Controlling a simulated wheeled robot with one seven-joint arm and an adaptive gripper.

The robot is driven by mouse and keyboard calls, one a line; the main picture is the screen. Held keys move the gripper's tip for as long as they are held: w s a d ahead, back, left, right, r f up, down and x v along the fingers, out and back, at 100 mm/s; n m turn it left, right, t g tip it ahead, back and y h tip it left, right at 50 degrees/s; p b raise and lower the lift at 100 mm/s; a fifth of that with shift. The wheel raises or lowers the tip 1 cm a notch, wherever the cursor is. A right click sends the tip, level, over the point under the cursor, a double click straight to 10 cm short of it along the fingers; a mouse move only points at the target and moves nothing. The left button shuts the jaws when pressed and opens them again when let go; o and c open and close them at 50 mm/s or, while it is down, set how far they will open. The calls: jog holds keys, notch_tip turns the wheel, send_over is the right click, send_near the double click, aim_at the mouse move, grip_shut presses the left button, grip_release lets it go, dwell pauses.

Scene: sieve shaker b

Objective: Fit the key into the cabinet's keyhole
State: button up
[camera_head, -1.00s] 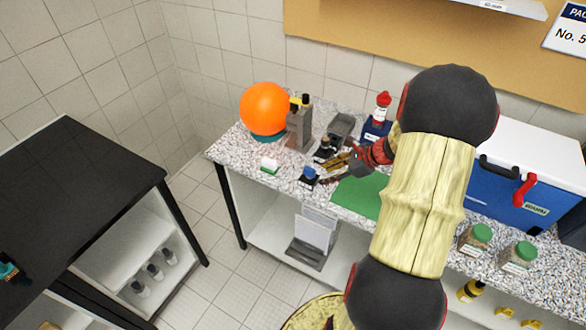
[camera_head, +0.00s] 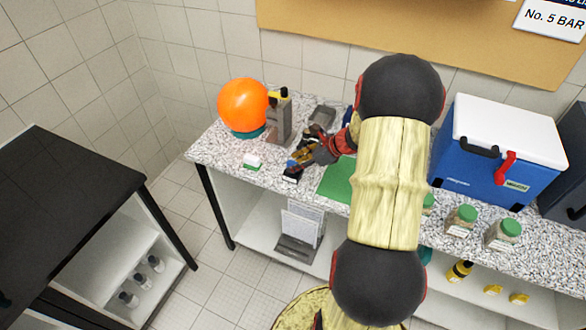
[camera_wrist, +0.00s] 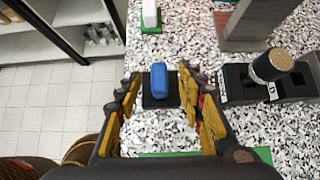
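A small blue block-like piece (camera_wrist: 159,78) stands on a black base (camera_wrist: 161,101) in the wrist view; I cannot tell whether it is the key's head. In the head view the blue piece (camera_head: 291,163) shows at the front of the speckled counter. My gripper (camera_wrist: 160,92) is open, with its yellow finger pads on either side of the blue piece and visible gaps to both. My gripper (camera_head: 302,161) also shows low over the counter in the head view. I cannot make out a cabinet keyhole in either view.
A white block on a green base (camera_head: 252,161), an orange ball (camera_head: 242,104) and a grey post (camera_head: 279,121) stand left of my gripper. A black holder with a cylinder (camera_wrist: 270,65) is close on the right. A green mat (camera_head: 337,179) and a blue cooler (camera_head: 497,170) lie further right.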

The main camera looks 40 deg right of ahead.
jog(key=shift+x, duration=1.1)
jog(key=shift+c, duration=0.2)
grip_shut()
